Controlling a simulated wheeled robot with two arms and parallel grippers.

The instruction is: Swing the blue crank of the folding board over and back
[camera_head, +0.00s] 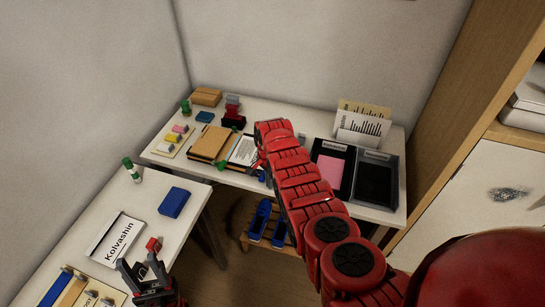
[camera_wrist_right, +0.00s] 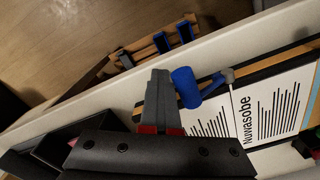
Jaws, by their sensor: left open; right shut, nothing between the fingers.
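The folding board (camera_head: 243,151) lies on the far table with a white printed page on it. In the right wrist view its printed pages (camera_wrist_right: 270,105) show, one reading "Nuwasobe". In the head view my right arm hides most of that gripper and part of the board. My left gripper (camera_head: 146,268) is open and empty above the near table.
The far table also holds a brown binder (camera_head: 209,144), a red stamp (camera_head: 233,114) and black trays (camera_head: 375,180) at right. A low wooden rack (camera_head: 249,244) with blue items stands below its front edge. A blue box (camera_head: 174,202) and a name card (camera_head: 115,238) lie on the near table.

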